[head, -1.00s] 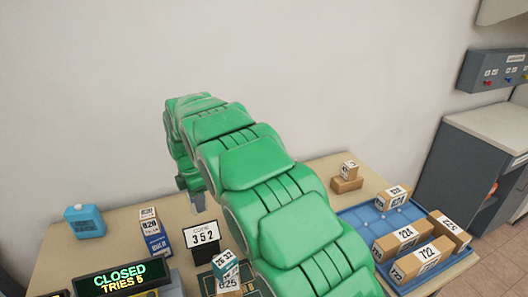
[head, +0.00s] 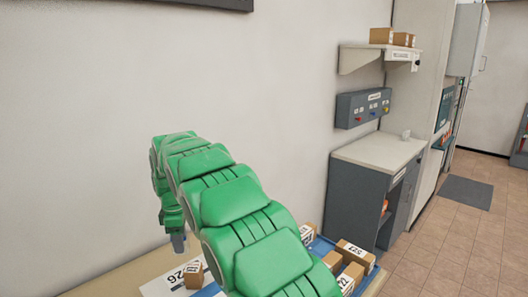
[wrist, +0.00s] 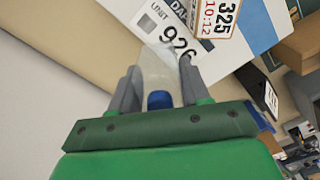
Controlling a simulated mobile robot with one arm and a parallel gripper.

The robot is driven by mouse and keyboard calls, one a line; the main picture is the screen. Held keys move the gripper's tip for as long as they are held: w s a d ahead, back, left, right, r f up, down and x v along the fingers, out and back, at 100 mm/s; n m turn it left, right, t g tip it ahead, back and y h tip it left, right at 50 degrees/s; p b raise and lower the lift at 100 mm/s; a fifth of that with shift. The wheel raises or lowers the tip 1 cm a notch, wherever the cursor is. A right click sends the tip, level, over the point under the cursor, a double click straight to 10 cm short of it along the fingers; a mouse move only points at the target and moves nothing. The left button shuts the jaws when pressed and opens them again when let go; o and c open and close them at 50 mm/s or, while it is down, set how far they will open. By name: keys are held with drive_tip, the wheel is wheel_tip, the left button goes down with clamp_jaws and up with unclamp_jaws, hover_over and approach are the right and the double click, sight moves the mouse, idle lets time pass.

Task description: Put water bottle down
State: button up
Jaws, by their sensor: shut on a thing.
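My gripper (wrist: 158,88) is shut on the water bottle (wrist: 157,66), a translucent, pale bottle with a blue part low between the grey fingers. In the wrist view the bottle lies in front of a white sheet marked 926 (wrist: 180,30), so I cannot tell how high it is above the table. In the head view my green arm reaches to the left, and the gripper (head: 178,243) points down over the table (head: 120,278). The bottle is not clear in the head view.
A blue tray (head: 322,246) holds several cardboard boxes (head: 353,256) at the table's right. A small box (head: 194,274) stands near the 926 sheet. A grey cabinet (head: 360,190) with a mostly clear top, a switch panel (head: 363,107) and a shelf (head: 380,54) are to the right. Floor is open beyond.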

drive_tip(key=w+d+r+m, duration=0.25)
drive_tip(key=d+m, duration=0.25)
drive_tip(key=d, duration=0.8)
drive_tip(key=w+d+r+m, duration=0.2)
drive_tip(key=w+d+m, duration=0.3)
drive_tip(key=d, duration=0.9)
drive_tip(key=w+d+r+m, duration=0.25)
drive_tip(key=d+m, duration=0.35)
drive_tip(key=d, duration=0.7)
drive_tip(key=s+f+m, duration=0.3)
drive_tip(key=f, duration=0.9)
drive_tip(key=shift+s+f+m, duration=0.15)
drive_tip(key=shift+s+m, duration=0.25)
